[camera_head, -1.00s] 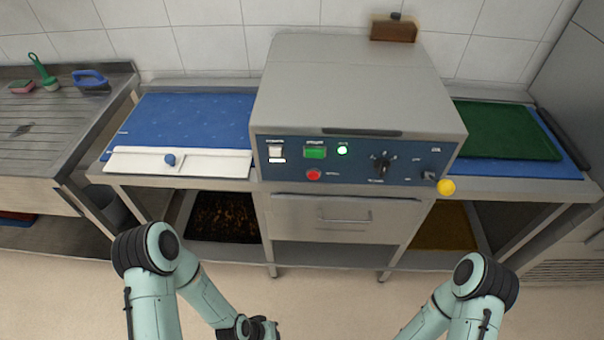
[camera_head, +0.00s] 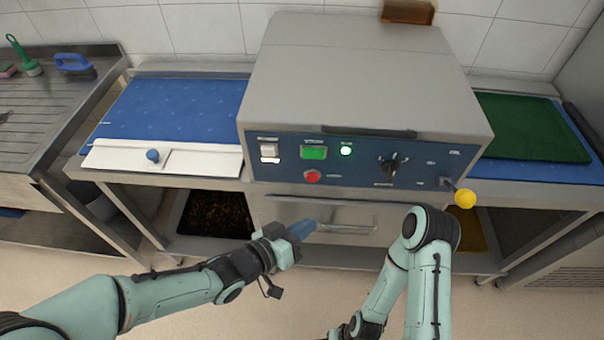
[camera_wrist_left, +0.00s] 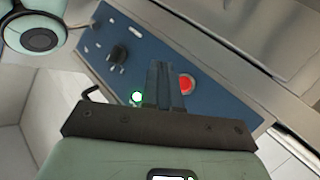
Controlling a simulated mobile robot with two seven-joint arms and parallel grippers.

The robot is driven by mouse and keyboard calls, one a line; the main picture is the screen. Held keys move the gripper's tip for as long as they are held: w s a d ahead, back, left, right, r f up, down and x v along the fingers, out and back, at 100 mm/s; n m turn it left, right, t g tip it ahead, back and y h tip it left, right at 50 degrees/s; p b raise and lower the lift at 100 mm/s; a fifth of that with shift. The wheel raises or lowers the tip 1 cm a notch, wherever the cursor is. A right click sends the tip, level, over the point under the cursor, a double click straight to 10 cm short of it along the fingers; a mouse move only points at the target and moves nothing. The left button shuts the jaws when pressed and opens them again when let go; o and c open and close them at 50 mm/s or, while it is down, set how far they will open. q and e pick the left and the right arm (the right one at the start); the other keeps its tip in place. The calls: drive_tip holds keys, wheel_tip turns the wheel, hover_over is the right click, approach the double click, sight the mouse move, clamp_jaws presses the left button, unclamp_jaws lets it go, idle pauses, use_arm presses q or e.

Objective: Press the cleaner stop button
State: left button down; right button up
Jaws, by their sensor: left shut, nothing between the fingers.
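The red round button (camera_head: 312,176) sits low on the blue control panel (camera_head: 365,172) of the steel machine, below a green rectangular button (camera_head: 314,152). My left gripper (camera_head: 303,228) is shut and empty, below and in front of the panel, apart from the red button. In the left wrist view the shut fingers (camera_wrist_left: 163,85) point toward the panel, and the red button (camera_wrist_left: 186,83) shows just right of them. The fingers hide part of the panel there. My right arm reaches down at the bottom of the head view; its gripper is out of frame.
A lit green lamp (camera_head: 346,151), a white switch (camera_head: 268,150) and a black knob (camera_head: 390,166) share the panel. A lever with a yellow ball (camera_head: 465,199) sticks out at its right. A drawer handle (camera_head: 330,229) lies behind my left gripper.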

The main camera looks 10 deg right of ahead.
sight(312, 177)
use_arm(q)
drive_tip(key=shift+r, duration=0.15)
drive_tip(key=w+d+p, duration=0.2)
drive_tip(key=w+p, duration=0.1)
drive_tip(key=w, duration=0.5)
drive_tip(key=shift+w+d+p, duration=0.2)
drive_tip(key=shift+d+p, duration=0.05)
drive_tip(key=shift+p, duration=0.1)
use_arm(e)
drive_tip(key=shift+w+r, duration=0.25)
drive_tip(key=shift+r, duration=0.4)
drive_tip(key=shift+w+r, duration=0.2)
drive_tip(key=shift+r, duration=0.45)
drive_tip(key=shift+w+r, duration=0.25)
drive_tip(key=shift+r, duration=0.4)
use_arm(q)
drive_tip(key=shift+w+d, duration=0.1)
drive_tip(key=shift+w, duration=0.35)
use_arm(e)
drive_tip(key=shift+w+r, duration=0.15)
drive_tip(key=shift+r, duration=0.1)
